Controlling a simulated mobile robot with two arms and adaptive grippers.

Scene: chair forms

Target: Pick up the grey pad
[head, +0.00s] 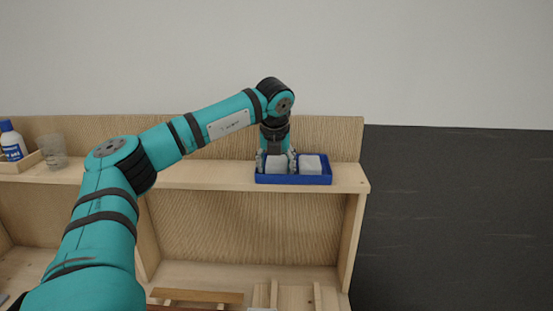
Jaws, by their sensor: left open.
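A blue tray (294,181) stands on the shelf top near its right end. Two pale grey block-like pads lie in it side by side: a left pad (277,168) and a right pad (311,165). I cannot tell from their colour which one is the grey pad. My left gripper (276,162) points down into the tray, open, with one finger on each side of the left pad. Whether the fingers touch it is too small to tell. The right pad is just right of the fingers, clear of them. My right gripper is not in view.
A wooden shelf (215,176) has a raised back board (335,140) close behind the tray. Wooden strips (198,296) lie below. The shelf top between is clear.

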